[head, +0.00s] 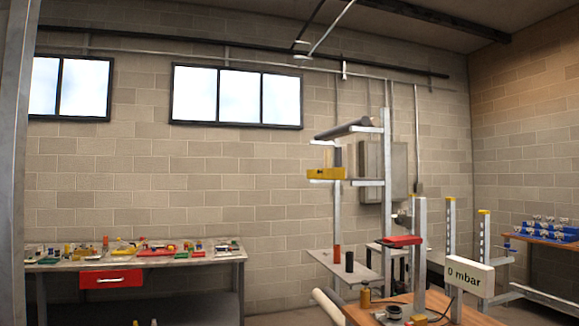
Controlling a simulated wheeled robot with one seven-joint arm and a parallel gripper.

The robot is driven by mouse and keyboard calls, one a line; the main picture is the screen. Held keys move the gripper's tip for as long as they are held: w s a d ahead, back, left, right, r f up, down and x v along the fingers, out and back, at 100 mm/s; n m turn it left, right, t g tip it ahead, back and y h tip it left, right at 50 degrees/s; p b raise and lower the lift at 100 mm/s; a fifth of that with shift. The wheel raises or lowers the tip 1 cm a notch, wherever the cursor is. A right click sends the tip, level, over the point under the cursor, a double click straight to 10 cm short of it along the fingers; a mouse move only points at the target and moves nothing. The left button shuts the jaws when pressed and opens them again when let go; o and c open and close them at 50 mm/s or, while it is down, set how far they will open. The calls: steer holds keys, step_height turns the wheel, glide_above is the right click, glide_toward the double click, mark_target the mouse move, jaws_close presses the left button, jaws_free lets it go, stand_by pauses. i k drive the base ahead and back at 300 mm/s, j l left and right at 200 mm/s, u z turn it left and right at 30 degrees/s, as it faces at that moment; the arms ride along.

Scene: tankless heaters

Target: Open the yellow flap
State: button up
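A yellow block-like part (326,174) with a small dark spot on its front is fixed to a metal post frame (386,180) right of centre. It may be the yellow flap; at this distance I cannot tell whether it is open or shut. Smaller yellow pieces lie on the left workbench (215,250), and I cannot tell whether any is a flap. My gripper is not in view.
The left workbench holds several small coloured parts and has a red drawer (111,279). A wooden table (410,302) with a "0 mbar" display (469,274) stands at front right. A bench with blue bins (545,231) is at far right.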

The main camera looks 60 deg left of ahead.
mark_target(337, 172)
steer(key=u, duration=1.75)
